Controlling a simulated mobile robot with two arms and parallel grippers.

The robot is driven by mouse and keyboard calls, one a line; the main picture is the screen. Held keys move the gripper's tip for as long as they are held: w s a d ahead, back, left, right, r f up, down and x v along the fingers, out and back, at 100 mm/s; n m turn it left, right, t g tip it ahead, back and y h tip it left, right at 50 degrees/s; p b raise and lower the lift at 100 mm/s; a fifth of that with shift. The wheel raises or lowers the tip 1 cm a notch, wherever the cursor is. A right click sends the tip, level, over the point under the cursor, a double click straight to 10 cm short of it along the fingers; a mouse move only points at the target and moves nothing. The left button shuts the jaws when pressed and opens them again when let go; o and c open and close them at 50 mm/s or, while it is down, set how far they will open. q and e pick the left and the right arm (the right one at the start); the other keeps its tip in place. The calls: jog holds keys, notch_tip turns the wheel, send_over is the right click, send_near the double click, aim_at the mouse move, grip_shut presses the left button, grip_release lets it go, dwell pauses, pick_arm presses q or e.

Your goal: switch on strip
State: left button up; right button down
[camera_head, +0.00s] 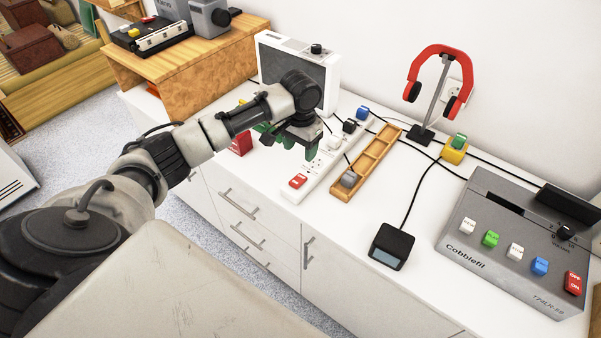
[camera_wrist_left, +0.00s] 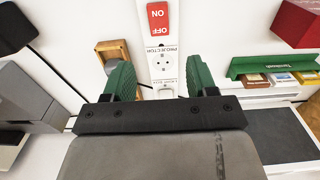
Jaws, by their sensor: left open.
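The white power strip (camera_head: 313,174) lies on the white counter, with several plugs in its far part. Its red rocker switch (camera_head: 298,181) is at the near end. The switch also shows in the left wrist view (camera_wrist_left: 158,17), marked ON and OFF, beyond the fingertips. I cannot tell which side is pressed. A socket labelled PROJECTOR (camera_wrist_left: 163,62) lies between the fingers in that view. My left gripper (camera_head: 289,142) has green fingers, is open and empty, and hangs over the strip, apart from the switch. It also shows in the left wrist view (camera_wrist_left: 159,78). My right gripper is out of view.
A wooden tray (camera_head: 379,153) lies right of the strip. A white-framed device (camera_head: 300,62) stands behind the gripper. Cables cross the counter.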

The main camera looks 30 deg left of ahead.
aim_at(301, 178)
pick_arm(q)
notch_tip(301, 178, down, 10)
jog(key=shift+f, duration=0.1)
dwell(0.4)
jog(key=c, duration=0.9)
jog(key=t+p, duration=0.1)
jog(key=p, duration=0.1)
jog(key=t+p, duration=0.1)
jog(key=p, duration=0.1)
jog(key=shift+s+r, duration=0.4)
jog(key=shift+f+t+p, duration=0.1)
jog(key=shift+t+p, duration=0.5)
jog(key=shift+t, duration=0.2)
jog(key=shift+f, duration=0.1)
jog(key=o, duration=0.9)
